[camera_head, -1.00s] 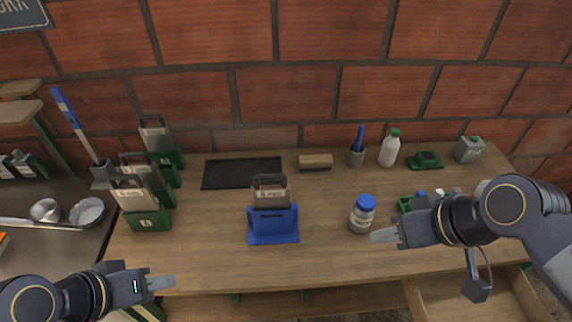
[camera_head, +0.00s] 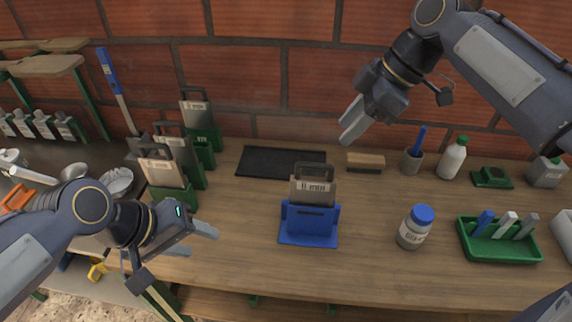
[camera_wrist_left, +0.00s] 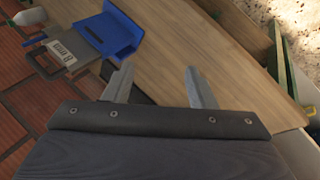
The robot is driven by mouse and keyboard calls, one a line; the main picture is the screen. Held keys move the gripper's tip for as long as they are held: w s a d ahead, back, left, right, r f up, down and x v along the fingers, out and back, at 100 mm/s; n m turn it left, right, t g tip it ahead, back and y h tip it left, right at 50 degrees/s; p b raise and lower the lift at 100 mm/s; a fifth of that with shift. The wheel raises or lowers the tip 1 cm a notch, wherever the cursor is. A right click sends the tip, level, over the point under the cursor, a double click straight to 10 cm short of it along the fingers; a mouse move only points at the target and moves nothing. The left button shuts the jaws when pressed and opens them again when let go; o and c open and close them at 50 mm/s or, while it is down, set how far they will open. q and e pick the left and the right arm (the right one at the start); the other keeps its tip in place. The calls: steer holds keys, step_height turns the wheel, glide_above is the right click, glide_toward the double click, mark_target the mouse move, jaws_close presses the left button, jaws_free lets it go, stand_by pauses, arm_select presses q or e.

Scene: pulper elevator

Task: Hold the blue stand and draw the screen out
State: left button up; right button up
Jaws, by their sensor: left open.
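The blue stand (camera_head: 309,222) stands upright on the wooden table, near the middle in the head view. A screen (camera_head: 312,188) with a dark handle and a pale label sits in it, its upper part showing above the stand. In the left wrist view the blue stand (camera_wrist_left: 117,30) and the screen (camera_wrist_left: 72,47) lie at the upper left. My left gripper (camera_head: 203,242) is open and empty, left of the stand and apart from it. Its two fingers also show in the left wrist view (camera_wrist_left: 157,88). My right gripper (camera_head: 349,119) is raised above the back of the table, its fingers seemingly apart and empty.
Green stands with screens (camera_head: 167,171) line the table's left side. A dark mat (camera_head: 280,162) and a brush (camera_head: 366,161) lie behind the blue stand. A blue-lidded jar (camera_head: 414,231) and a green tray (camera_head: 497,244) stand to its right. Table between left gripper and stand is clear.

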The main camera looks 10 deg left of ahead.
arm_select(q)
steer(key=w+d+r+n+g, duration=0.1)
steer(key=w+d+n, duration=0.1)
steer(key=w+n, duration=0.25)
steer(key=w+d+n+g, duration=0.2)
steer(key=w+d+n, duration=0.1)
steer(key=w, duration=0.3)
steer(key=n+g, duration=0.1)
steer(key=n, duration=0.4)
glide_toward(289, 201)
steer(key=x, duration=0.8)
steer(key=shift+d+f, duration=0.2)
steer(key=shift+f, duration=0.1)
